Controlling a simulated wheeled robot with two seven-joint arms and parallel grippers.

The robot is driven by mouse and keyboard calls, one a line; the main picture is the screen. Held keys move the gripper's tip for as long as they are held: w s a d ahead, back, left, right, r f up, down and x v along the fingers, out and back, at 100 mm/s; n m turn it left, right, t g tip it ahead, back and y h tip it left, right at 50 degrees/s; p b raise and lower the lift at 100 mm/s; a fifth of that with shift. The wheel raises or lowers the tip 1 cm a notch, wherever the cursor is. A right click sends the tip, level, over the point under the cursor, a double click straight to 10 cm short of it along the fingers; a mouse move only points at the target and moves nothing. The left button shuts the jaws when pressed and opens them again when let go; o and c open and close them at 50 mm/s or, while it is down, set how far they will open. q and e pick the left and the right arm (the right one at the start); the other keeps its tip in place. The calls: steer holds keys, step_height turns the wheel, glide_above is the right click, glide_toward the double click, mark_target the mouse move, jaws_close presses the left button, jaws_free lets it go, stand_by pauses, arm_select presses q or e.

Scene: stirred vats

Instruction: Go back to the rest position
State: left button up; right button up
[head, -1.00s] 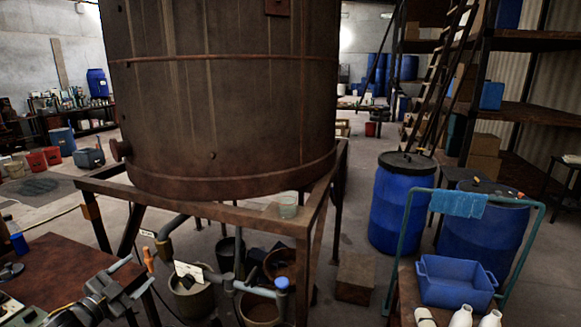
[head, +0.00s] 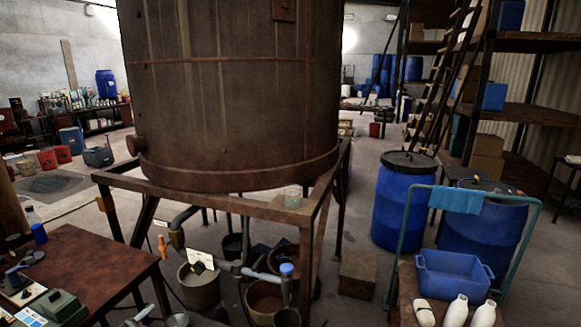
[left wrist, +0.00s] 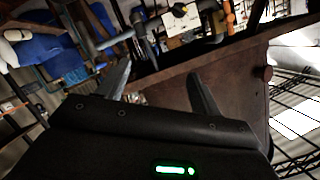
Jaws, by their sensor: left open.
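My left gripper (left wrist: 160,88) shows in the left wrist view with its two fingers apart and nothing between them. In the head view only a small grey part of what looks like this gripper shows at the bottom edge, left of centre; the rest is out of frame. My right gripper is in neither view.
A brown table (head: 85,262) is at lower left. A blue crate (head: 453,279) and white bottles (head: 456,312) are at lower right. Blue barrels (head: 403,205) stand behind.

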arm_select(q)
steer(key=s+d+f+n+g+y, duration=0.1)
steer(key=s+d+f+n+g, duration=0.2)
steer(key=s, duration=0.8)
steer(key=s+d+f+n+g+y, duration=0.1)
steer(key=s+d+f+n+g, duration=0.25)
steer(key=s, duration=0.75)
steer(key=s+d+f+n+g, duration=0.1)
steer(key=s+d+f+g, duration=0.3)
steer(key=s, duration=0.7)
step_height(320, 180, down, 37)
steer(key=s+a+g+b, duration=0.2)
steer(key=b, duration=0.7)
steer(key=s+a+f+b, duration=0.2)
steer(key=s+f+b, duration=0.1)
steer(key=s+f, duration=0.4)
steer(key=s+a+f+m+b, duration=0.1)
steer(key=s+f+b, duration=0.2)
steer(key=s+f, duration=0.5)
step_height(320, 180, down, 5)
steer(key=shift+a+r+g+y, duration=0.1)
steer(key=shift+a+g+y, duration=0.25)
steer(key=shift+y, duration=0.05)
